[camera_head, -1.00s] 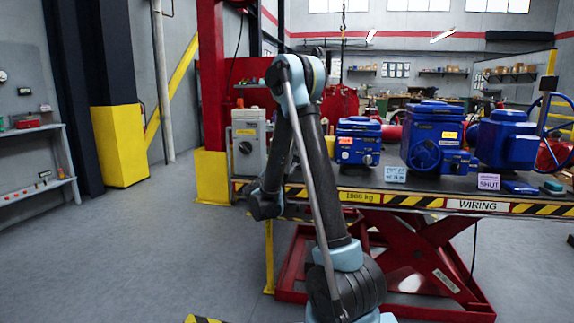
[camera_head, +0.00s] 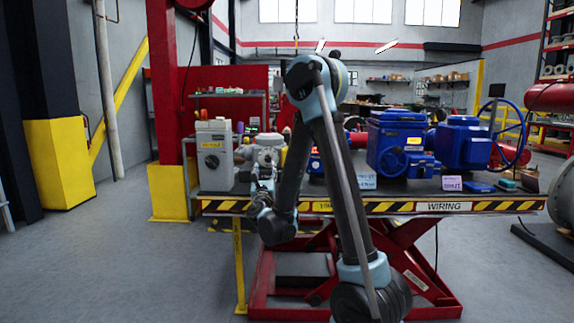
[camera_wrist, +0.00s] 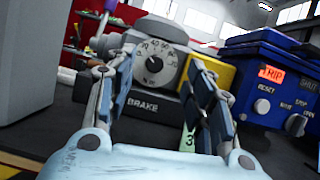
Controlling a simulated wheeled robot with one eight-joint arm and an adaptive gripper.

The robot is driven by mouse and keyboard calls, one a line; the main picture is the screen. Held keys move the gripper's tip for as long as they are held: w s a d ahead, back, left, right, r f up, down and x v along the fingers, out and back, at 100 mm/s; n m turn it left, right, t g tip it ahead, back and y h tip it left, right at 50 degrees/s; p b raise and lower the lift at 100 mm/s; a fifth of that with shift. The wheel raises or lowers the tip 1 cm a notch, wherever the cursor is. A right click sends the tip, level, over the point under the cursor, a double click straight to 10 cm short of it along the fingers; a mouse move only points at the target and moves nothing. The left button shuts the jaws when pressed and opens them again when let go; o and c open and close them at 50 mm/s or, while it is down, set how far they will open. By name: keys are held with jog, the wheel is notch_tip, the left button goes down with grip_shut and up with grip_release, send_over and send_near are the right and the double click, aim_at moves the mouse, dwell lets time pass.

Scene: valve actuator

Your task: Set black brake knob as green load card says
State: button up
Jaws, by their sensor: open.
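In the wrist view a grey brake unit labelled BRAKE (camera_wrist: 143,104) stands ahead, with a round numbered dial and a black brake knob (camera_wrist: 154,64). The knob's exact setting is too small to read. My gripper (camera_wrist: 162,82) is open and empty, its fingers to either side of the dial in the picture, the knob showing between them. A green load card (camera_wrist: 187,141) shows low, partly behind the right finger; a "3" is visible and the rest is hidden. In the head view my arm's end (camera_head: 264,190) is at the bench and covers part of this area.
A grey box with a black dial (camera_head: 213,161) stands left on the bench (camera_head: 380,206). A blue box with a TRIP label (camera_wrist: 272,88) is right of the brake unit. Larger blue actuators (camera_head: 396,145) and a handwheel (camera_head: 510,130) stand further right. Floor at left is clear.

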aim_at(268, 161)
jog(key=shift+w+d, duration=0.1)
jog(key=shift+w, duration=0.15)
jog(key=w, duration=1.1)
jog(key=shift+w+d, duration=0.15)
jog(key=shift+w, duration=0.05)
jog(key=shift+w+r, duration=0.25)
jog(key=shift+w, duration=0.3)
jog(key=shift+c, duration=0.3)
jog(key=c, duration=1)
